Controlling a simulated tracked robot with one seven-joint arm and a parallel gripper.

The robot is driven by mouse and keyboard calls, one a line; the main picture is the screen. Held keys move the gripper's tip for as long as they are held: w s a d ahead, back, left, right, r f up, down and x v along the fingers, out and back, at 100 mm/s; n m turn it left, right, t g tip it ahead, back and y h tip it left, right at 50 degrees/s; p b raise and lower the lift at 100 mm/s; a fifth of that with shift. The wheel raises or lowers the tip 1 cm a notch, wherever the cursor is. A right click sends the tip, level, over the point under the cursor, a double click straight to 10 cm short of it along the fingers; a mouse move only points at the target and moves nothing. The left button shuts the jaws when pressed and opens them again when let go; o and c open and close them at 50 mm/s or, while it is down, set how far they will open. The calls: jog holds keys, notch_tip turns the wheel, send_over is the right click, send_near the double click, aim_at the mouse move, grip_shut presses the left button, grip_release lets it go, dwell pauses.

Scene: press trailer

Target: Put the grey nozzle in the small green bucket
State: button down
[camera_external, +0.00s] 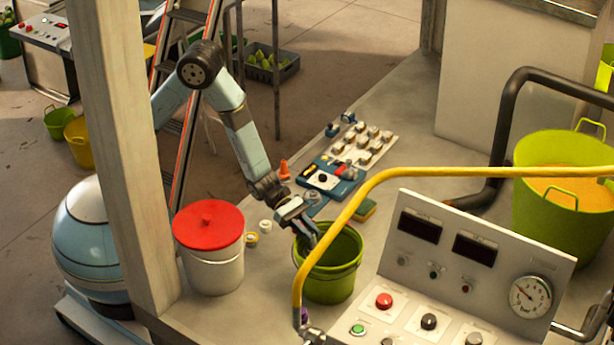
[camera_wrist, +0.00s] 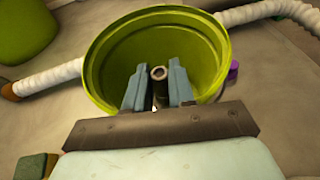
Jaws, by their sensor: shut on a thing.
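The small green bucket (camera_external: 330,284) stands upright on the trailer bed, and its open mouth fills much of the wrist view (camera_wrist: 212,62). My gripper (camera_external: 310,235) points down at the left side of the bucket's mouth. In the wrist view its two blue-grey fingers (camera_wrist: 158,80) are shut on the grey nozzle (camera_wrist: 159,73), a dark tube with a round open end. The nozzle shows against the bucket's inside, within the rim's outline. Its lower part is hidden, and I cannot tell how deep it reaches.
A yellow pipe (camera_external: 430,173) arches beside the bucket above a control panel (camera_external: 455,250). A white bucket with a red lid (camera_external: 208,222) stands to the left. Behind are a sponge (camera_external: 366,210), a blue toolbox (camera_external: 333,182) and a large green tub (camera_external: 545,215).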

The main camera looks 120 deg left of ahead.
jog(key=c, duration=1)
grip_release()
jog(key=shift+f, duration=0.1)
jog(key=shift+o, duration=0.2)
